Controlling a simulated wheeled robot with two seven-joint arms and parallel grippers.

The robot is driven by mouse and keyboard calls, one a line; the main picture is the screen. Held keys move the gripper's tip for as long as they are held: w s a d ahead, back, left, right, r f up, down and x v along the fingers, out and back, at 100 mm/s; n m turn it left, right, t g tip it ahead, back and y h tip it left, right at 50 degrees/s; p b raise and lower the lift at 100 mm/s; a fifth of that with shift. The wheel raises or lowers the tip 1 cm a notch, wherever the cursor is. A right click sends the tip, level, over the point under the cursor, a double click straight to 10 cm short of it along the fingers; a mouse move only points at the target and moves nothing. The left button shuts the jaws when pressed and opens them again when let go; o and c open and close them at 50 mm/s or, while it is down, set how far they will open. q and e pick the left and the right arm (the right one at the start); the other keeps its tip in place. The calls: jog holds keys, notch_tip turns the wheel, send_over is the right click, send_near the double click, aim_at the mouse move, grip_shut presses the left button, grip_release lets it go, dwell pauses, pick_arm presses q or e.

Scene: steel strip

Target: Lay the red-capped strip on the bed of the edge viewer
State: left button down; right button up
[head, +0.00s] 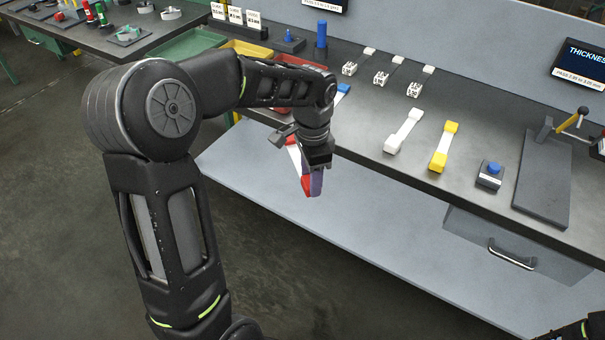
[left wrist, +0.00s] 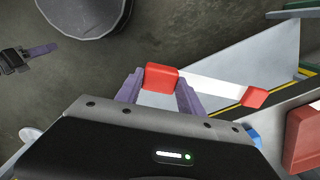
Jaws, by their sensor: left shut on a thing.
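The red-capped strip (head: 294,155) is in my left gripper (head: 312,184), held in the air in front of the bench edge. In the left wrist view, the left gripper's purple fingers (left wrist: 160,88) are shut on one red end cap (left wrist: 162,77). The white middle (left wrist: 212,86) runs right to the other red cap (left wrist: 255,97). In the head view the strip is tilted and partly hidden by the gripper. I cannot tell which fixture is the edge viewer. Only a bit of my right arm shows at the lower right corner; its gripper is out of view.
On the bench lie a white-capped strip (head: 403,131) and a yellow-capped strip (head: 445,146). A blue-button box (head: 489,175) and a dark plate with a lever (head: 545,180) stand farther right. Several small white blocks (head: 382,78) line the back. Red and yellow bins (head: 245,52) are behind my arm.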

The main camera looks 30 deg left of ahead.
pick_arm(q)
jog(key=w+d+f+n, duration=0.1)
jog(key=d+f+n, duration=0.6)
jog(key=f, duration=0.9)
jog(key=d, duration=0.3)
jog(key=shift+w+d+n, duration=0.3)
jog(key=shift+d+n, duration=0.1)
